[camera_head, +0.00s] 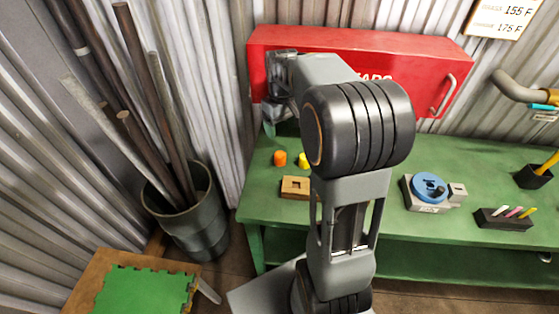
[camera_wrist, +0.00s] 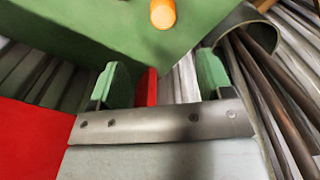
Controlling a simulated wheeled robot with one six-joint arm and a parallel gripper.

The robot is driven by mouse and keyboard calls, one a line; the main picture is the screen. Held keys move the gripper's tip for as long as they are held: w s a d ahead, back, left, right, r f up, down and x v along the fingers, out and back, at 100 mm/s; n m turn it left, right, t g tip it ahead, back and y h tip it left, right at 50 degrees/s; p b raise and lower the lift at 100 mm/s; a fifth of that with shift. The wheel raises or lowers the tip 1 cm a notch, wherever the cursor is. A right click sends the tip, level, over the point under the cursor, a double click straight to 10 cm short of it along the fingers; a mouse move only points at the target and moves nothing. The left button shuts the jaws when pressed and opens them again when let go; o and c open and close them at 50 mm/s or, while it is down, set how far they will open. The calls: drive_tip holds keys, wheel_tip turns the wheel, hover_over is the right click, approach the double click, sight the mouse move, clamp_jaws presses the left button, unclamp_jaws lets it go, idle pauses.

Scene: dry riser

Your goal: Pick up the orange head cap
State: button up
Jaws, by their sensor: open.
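The orange head cap (camera_head: 280,158) stands on the left end of the green workbench, beside a yellow cap (camera_head: 303,160). In the head view my wrist is in front of the left end of the red cabinet, above and behind the cap; the fingers are not clearly visible there.
The green workbench (camera_head: 390,236) also holds a wooden block with a hole (camera_head: 295,187), a blue-topped device (camera_head: 430,187) and a black tray of coloured sticks (camera_head: 504,218). The red cabinet (camera_head: 420,50) is behind. A dark bin (camera_head: 197,225) of long poles stands left.

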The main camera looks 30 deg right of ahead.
sight(280, 154)
drive_tip(key=f, duration=0.8)
drive_tip(key=f+b, duration=0.1)
drive_tip(key=f, duration=0.3)
drive_tip(key=shift+a, duration=0.25)
drive_tip(key=shift+c, duration=0.3)
drive_tip(key=c, duration=0.9)
drive_tip(key=shift+r, duration=0.1)
